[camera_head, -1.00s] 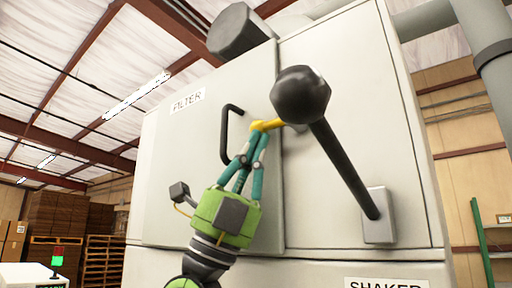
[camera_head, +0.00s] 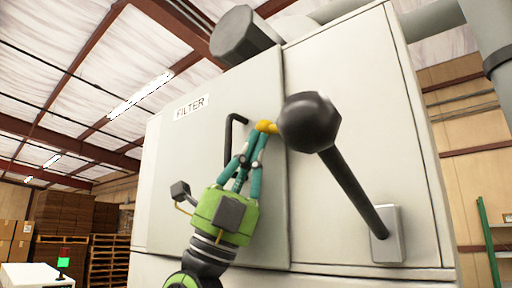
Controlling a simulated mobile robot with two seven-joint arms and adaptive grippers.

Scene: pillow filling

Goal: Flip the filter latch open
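The filter latch (camera_head: 267,126) is a small yellow lever at the edge of the filter door (camera_head: 185,150). The large black knob in front hides its right end. My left gripper (camera_head: 258,133), with a green body and teal fingers, reaches up from below. Its fingers come together at the left end of the latch and appear shut on it. The fingertips partly cover the latch, so the exact contact is hard to see. My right gripper is not in view.
A black bent door handle (camera_head: 229,140) stands just left of my fingers. A black lever with a big knob (camera_head: 310,122) juts out close on the right, from a plate (camera_head: 387,236). A grey cylinder (camera_head: 243,36) sits on top of the cabinet.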

